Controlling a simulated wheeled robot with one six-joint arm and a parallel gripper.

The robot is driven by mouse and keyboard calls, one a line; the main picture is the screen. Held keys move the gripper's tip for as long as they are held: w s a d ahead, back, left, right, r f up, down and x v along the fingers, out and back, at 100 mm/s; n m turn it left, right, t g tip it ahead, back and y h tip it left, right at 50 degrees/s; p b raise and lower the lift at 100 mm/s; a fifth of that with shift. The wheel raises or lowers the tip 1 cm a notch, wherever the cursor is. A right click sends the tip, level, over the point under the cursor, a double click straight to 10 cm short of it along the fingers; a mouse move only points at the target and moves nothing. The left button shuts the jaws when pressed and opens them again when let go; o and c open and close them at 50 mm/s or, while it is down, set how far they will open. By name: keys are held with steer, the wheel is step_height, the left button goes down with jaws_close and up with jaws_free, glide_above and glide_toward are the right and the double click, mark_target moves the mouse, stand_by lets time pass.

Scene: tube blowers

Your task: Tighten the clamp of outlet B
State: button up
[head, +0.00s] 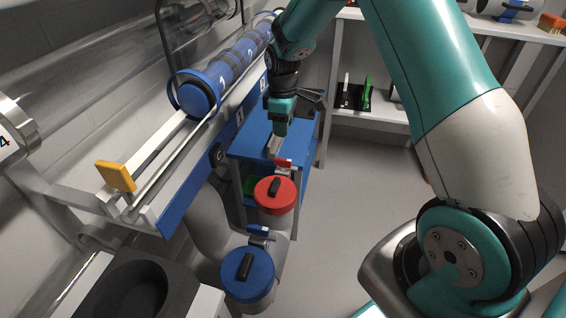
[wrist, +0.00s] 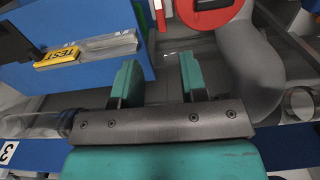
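My gripper (head: 278,128) hangs over the blue-topped cart in the head view. In the wrist view its two teal fingers (wrist: 160,82) stand apart, with nothing between them. A metal band (wrist: 300,102) shows at the right edge of the wrist view, beside a grey curved pipe (wrist: 262,65); I cannot tell whether it is a clamp. In the head view a red piece (head: 283,163) and a blue piece (head: 258,230) sit behind the lidded canisters. The clamp of outlet B is not identifiable.
A red-lidded canister (head: 275,192) and a blue-lidded canister (head: 247,280) stand below the blue rail (head: 185,200). Blue numbered cylinders (head: 235,70) lie in a rack.

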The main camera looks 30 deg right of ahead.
mark_target(283, 159)
step_height(283, 159, down, 12)
steer(key=shift+f+b, duration=0.2)
steer(key=shift+b, duration=1.05)
steer(key=shift+c, duration=0.2)
jaws_close()
